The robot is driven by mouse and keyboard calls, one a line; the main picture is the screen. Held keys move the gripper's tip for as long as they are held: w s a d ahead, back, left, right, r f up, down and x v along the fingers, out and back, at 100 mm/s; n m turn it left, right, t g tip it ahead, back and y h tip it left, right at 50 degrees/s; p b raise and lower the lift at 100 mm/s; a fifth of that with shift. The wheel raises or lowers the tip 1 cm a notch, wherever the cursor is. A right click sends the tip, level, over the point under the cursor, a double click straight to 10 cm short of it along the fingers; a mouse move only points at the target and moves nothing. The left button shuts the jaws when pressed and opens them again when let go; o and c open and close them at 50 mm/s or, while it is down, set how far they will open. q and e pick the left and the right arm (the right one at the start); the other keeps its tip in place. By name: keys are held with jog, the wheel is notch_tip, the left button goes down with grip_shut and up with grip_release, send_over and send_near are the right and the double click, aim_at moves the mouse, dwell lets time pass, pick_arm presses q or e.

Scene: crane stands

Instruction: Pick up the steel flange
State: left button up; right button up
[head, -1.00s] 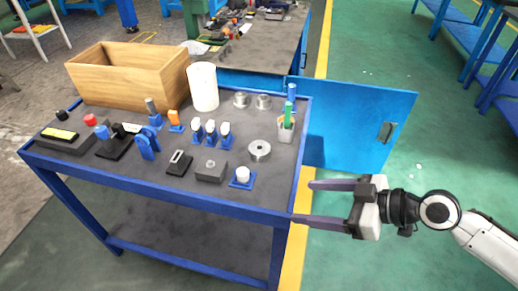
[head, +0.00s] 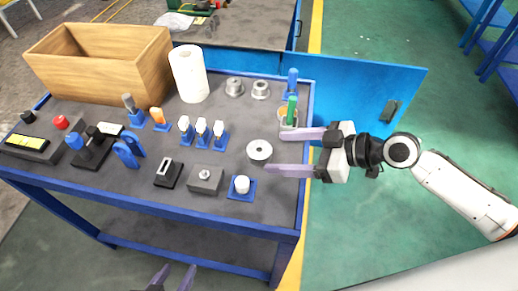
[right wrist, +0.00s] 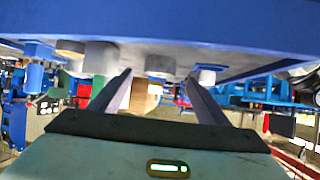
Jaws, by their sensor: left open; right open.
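A round steel flange (head: 259,151) with a dark centre hole lies on the dark tabletop (head: 225,213), near its right side. My right gripper (head: 274,150) is open and empty. It comes in from the right at the flange, with its two lilac fingertips just to the flange's right, one farther back and one nearer the front. In the right wrist view both fingers (right wrist: 158,82) are spread with nothing gripped. Two more grey flanged parts, a left one (head: 235,87) and a right one (head: 260,90), stand farther back. My left gripper (head: 176,267) is open at the bottom edge, in front of the table.
A holder with a green-handled tool (head: 291,111) stands close behind the right gripper's far finger. A white knob on a blue base (head: 242,187) and a grey block (head: 206,179) lie nearer the front. A white roll (head: 189,73) and wooden box (head: 98,62) stand at the back.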

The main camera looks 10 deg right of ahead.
aim_at(265, 151)
jog(key=p+x, duration=0.1)
jog(key=x, duration=0.4)
jog(key=shift+w+a, duration=0.1)
jog(key=shift+a, duration=0.1)
jog(key=c, duration=1.4)
jog(key=shift+w+r, duration=0.1)
jog(key=shift+r, duration=0.1)
jog(key=shift+c, duration=0.9)
